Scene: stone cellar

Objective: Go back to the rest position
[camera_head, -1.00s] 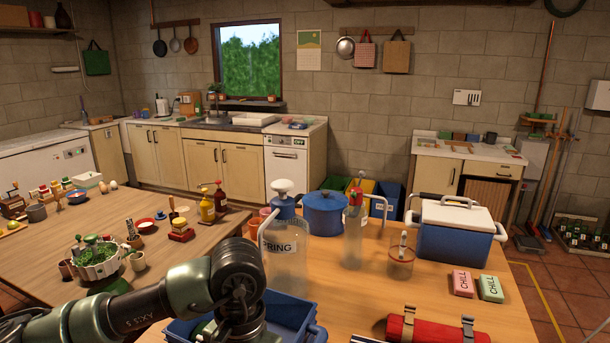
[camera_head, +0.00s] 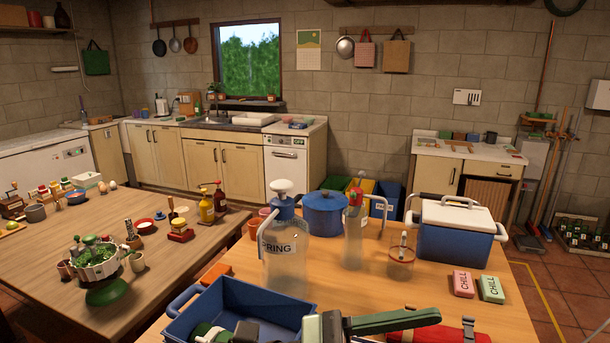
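My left gripper (camera_head: 390,321) is low at the bottom edge, in front of the blue crate's right side and overlapping the red roll. One long green finger points right. The other finger is not clearly seen, so its opening cannot be told. Green and black parts, apparently of my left arm, show low in front of the blue crate (camera_head: 190,312). Nothing is seen held. My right gripper is not in view.
The wooden table holds a clear pump bottle (camera_head: 286,255), a blue pot (camera_head: 325,215), a blue cooler (camera_head: 455,247), pink (camera_head: 463,284) and green (camera_head: 491,289) chill packs, and a red strapped roll (camera_head: 455,335). A planter (camera_head: 97,265) stands on the left table.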

